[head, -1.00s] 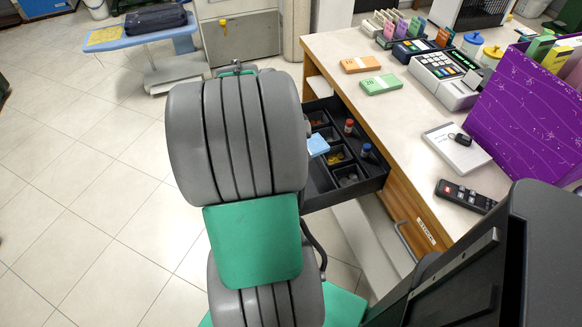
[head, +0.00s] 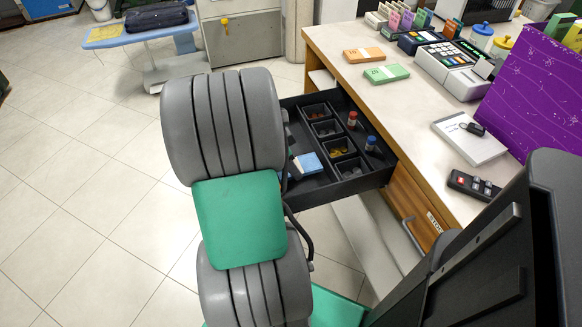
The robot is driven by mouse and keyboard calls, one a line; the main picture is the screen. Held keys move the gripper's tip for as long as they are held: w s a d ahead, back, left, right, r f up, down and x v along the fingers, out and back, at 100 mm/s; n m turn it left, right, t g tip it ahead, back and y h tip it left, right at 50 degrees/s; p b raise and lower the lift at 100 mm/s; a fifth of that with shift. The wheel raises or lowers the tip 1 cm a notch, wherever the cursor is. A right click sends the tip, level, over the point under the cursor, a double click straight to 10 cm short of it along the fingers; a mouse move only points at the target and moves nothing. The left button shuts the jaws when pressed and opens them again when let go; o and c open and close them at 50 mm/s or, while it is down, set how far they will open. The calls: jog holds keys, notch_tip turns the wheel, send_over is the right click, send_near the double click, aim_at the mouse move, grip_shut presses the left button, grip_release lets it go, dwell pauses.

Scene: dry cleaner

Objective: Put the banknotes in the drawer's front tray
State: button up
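A light-blue stack of banknotes (head: 307,164) is at the front part of the open black drawer (head: 345,187), left of the coin cups, with its left end close to my arm. I cannot tell whether it rests on the drawer floor or is held. An orange stack (head: 364,55) and a green stack (head: 386,74) of notes lie on the counter. My gripper is hidden behind my grey and green arm, apart from perhaps a dark sliver beside the blue stack; its fingers do not show clearly.
Coin cups (head: 325,129) stand in a row in the drawer, with a red-capped bottle (head: 352,120) and a blue-capped bottle (head: 370,145) behind them.

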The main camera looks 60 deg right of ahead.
jog(key=shift+f, duration=0.55)
jog(key=shift+f, duration=0.15)
jog(key=o, duration=1.6)
jog(key=shift+c, duration=0.2)
jog(key=shift+w+r, duration=0.1)
jog(key=shift+r, duration=0.3)
jog(key=p+v, duration=0.3)
jog(key=v, duration=0.8)
jog(key=shift+r, duration=0.2)
jog(key=shift+a, duration=0.15)
